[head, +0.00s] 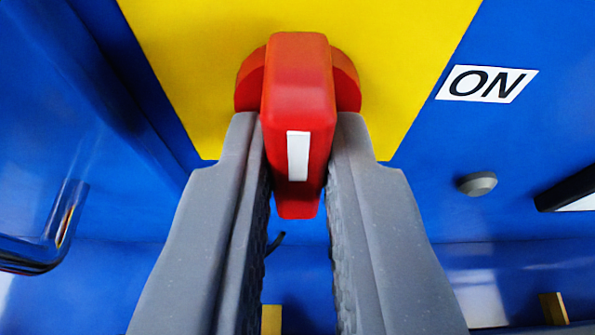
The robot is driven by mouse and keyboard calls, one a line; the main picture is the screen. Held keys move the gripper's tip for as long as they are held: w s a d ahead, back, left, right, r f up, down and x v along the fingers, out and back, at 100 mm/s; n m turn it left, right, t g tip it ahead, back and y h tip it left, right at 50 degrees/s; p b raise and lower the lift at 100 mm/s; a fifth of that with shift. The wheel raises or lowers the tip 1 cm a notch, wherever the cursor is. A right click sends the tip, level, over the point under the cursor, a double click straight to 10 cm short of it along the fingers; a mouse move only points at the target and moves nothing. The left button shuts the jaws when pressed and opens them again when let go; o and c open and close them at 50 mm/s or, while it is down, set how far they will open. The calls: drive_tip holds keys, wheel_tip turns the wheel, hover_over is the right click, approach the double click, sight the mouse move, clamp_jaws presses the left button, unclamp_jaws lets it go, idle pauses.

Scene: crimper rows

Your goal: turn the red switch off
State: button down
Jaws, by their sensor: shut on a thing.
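The red switch (299,90) is in the upper middle of the head view, on a yellow plate (200,60). Its handle stands out from a round red base and carries a white stripe, which runs up and down in the picture. My gripper (297,165) is shut on the handle, with one grey finger against each side. The fingers hide the lower sides of the round base. A white label reading "ON" (487,84) is to the right of the plate, tilted in the picture.
The yellow plate sits on a blue panel (420,180). A small grey knob (477,184) is to the right, with a dark bar (568,188) at the right edge. A dark curved handle (50,245) is at the left. Small yellowish blocks (553,308) show at the bottom.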

drive_tip(key=shift+f, duration=0.15)
drive_tip(key=c, duration=1.4)
unclamp_jaws()
drive_tip(key=shift+w, duration=0.1)
drive_tip(key=shift+c, duration=0.2)
drive_tip(key=v, duration=1.4)
drive_tip(key=shift+b, duration=0.4)
